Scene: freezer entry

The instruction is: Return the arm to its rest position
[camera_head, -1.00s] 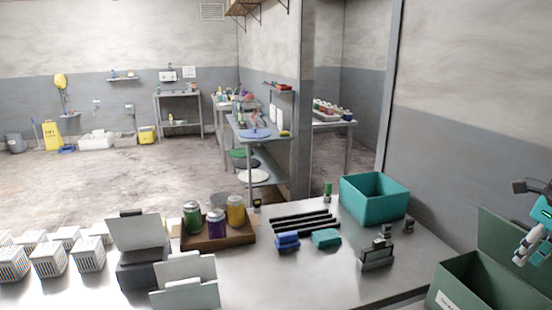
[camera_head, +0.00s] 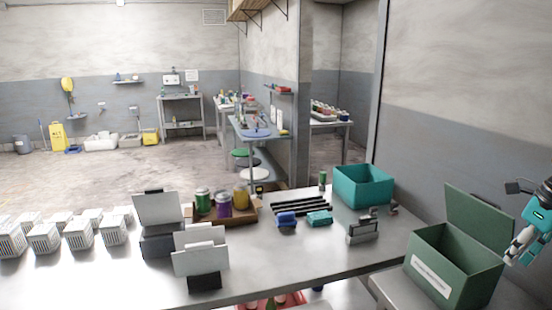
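My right gripper (camera_head: 519,250) shows at the right edge, with its teal and white arm coming in from the right. It is beside the right side of a green open box (camera_head: 458,262) with a raised lid and a white label. The gripper is small and partly cut off with its arm, so its finger opening is unclear. I see nothing clearly held in it. My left gripper is out of view.
A steel table (camera_head: 300,262) carries white baskets (camera_head: 44,238), a wooden tray (camera_head: 228,218) with three jars, a teal bin (camera_head: 362,187), blue and teal blocks, black bars and card holders. Red crates show below its front edge. Open floor lies behind.

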